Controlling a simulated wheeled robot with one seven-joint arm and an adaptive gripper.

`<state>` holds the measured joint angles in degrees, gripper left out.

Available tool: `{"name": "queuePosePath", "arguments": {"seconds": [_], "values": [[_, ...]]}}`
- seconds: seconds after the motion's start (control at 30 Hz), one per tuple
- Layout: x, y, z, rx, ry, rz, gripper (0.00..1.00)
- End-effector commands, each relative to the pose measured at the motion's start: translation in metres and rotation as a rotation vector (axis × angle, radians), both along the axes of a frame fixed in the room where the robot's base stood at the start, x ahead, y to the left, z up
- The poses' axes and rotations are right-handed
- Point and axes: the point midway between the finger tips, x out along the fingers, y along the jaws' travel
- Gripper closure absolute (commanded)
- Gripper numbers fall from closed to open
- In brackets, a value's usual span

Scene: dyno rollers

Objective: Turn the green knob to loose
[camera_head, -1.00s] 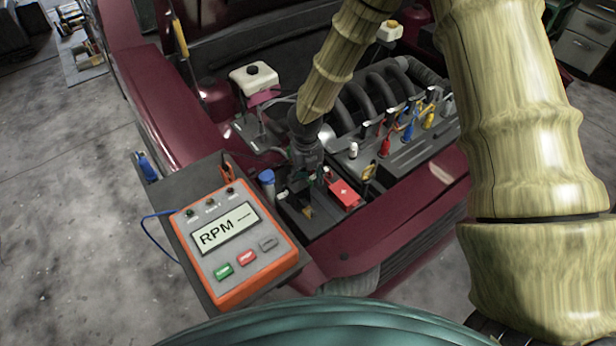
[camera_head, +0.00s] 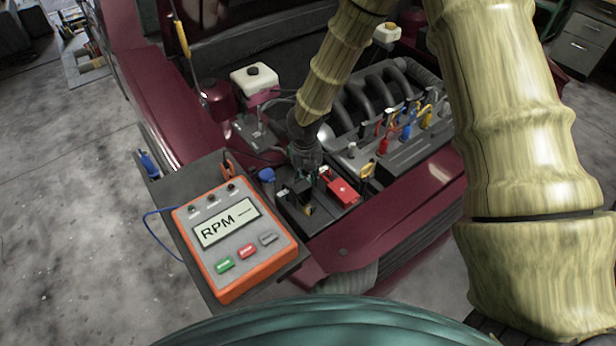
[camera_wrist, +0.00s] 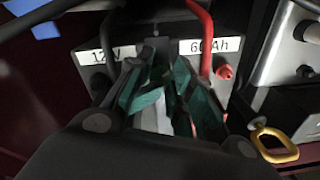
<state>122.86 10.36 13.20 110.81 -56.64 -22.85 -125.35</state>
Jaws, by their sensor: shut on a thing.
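The battery (camera_wrist: 100,75) has white labels reading "12 V" and "60 Ah" in the wrist view. My gripper (camera_wrist: 163,82) is over its top, between the labels, with its teal fingers close together. They are shut on a small dark green part, which I take to be the green knob (camera_wrist: 158,74); the fingers and shadow hide most of it. In the head view my gripper (camera_head: 300,188) points down at the battery beside the red box (camera_head: 342,189), and the knob is hidden there.
A red cable (camera_wrist: 205,35) and red terminal (camera_wrist: 224,72) are right of my fingers. A yellow ring handle (camera_wrist: 275,145) is at lower right.

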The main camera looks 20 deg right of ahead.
Motion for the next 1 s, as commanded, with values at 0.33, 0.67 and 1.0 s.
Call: {"name": "queuePosePath", "arguments": {"seconds": [0.33,0.67,1.0], "values": [[0.0007,-0.0004,0.0002,-0.001,0.000,-0.145,1.00],[0.0007,-0.0010,-0.0004,-0.001,0.000,-0.442,1.00],[0.0015,-0.0018,-0.0009,0.001,-0.001,-0.768,1.00]]}}
